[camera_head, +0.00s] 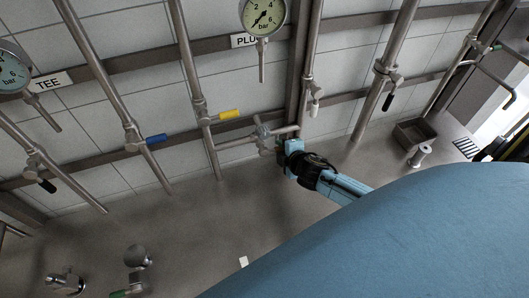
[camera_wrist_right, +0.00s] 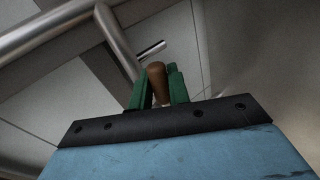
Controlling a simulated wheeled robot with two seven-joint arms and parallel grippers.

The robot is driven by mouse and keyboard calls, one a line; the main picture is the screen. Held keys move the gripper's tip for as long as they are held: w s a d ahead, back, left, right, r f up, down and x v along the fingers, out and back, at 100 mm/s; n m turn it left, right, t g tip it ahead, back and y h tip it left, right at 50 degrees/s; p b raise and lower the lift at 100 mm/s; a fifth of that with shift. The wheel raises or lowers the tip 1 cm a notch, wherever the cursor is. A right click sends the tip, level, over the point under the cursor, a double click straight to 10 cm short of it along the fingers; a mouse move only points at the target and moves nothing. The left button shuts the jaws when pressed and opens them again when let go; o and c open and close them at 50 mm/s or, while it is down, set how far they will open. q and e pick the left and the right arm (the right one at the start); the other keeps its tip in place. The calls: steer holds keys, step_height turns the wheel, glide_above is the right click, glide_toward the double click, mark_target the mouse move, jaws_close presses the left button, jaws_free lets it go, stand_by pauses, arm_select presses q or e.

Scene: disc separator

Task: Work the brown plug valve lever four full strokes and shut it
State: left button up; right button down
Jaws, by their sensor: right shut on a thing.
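The brown plug valve lever (camera_wrist_right: 156,82) shows in the right wrist view as a brown grip between the two green fingers of my right gripper (camera_wrist_right: 160,88). The fingers are shut on it. In the head view my right gripper (camera_head: 283,147) is at the plug valve (camera_head: 263,133), on the short pipe below the PLUG label (camera_head: 242,41). There the lever is mostly hidden by the gripper, so I cannot tell its angle. My left gripper does not show.
A yellow-handled valve (camera_head: 229,114) and a blue-handled valve (camera_head: 155,139) are to the left. A white-handled valve (camera_head: 315,106) is just above right of my gripper, and a black-handled one (camera_head: 387,101) farther right. An open tray (camera_head: 414,133) stands at right. The front bench is mostly clear.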

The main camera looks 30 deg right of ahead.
steer(key=shift+s+d+r+n+h, duration=0.15)
steer(key=shift+r+n+h, duration=0.15)
steer(key=shift+n+h, duration=0.35)
